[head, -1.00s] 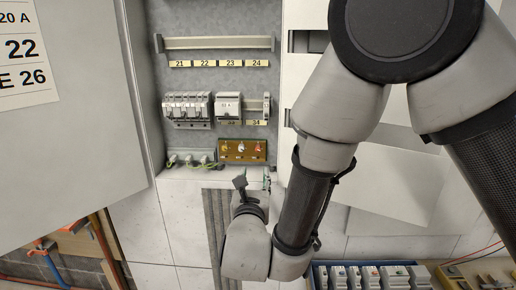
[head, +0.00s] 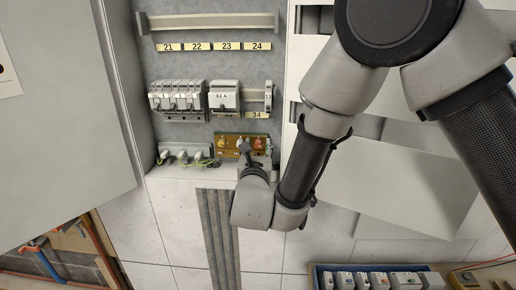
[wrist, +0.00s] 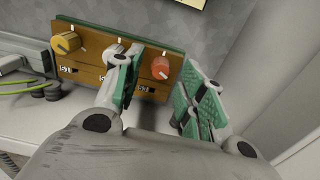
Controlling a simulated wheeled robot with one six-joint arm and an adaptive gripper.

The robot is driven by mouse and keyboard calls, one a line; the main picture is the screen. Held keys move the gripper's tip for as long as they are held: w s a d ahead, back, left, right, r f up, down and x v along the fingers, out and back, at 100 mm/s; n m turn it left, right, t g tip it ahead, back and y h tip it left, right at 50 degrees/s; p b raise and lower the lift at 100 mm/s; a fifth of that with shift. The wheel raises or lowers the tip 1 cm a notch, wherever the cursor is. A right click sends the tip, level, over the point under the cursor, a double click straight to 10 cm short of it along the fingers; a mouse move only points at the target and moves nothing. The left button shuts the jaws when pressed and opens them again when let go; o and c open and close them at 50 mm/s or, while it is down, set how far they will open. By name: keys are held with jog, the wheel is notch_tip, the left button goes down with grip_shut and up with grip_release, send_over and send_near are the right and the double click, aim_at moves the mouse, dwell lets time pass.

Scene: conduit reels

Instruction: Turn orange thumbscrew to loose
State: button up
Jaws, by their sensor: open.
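The orange thumbscrew (wrist: 161,68) is a round orange-red knob at the right end of a brown panel (wrist: 92,73). It also shows small in the head view (head: 258,144). A white mark sits above it on the panel. A yellow thumbscrew (wrist: 67,43) is at the panel's left end. A pale middle one is mostly hidden behind my left finger. My gripper (wrist: 158,92) is open, with green-padded fingers either side of the orange thumbscrew in the wrist view. The fingers look nearer the camera than the knob. I cannot tell whether either touches it.
Breakers (head: 176,100) sit on a rail above the panel. Terminals with green-yellow wires (wrist: 30,82) lie to its left. A white cabinet wall (wrist: 285,95) stands close on the right. A tray of breakers (head: 375,279) is at the lower right.

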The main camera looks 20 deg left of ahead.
jog(key=shift+w+a, duration=0.1)
jog(key=shift+w, duration=0.45)
jog(key=shift+c, duration=0.4)
grip_shut()
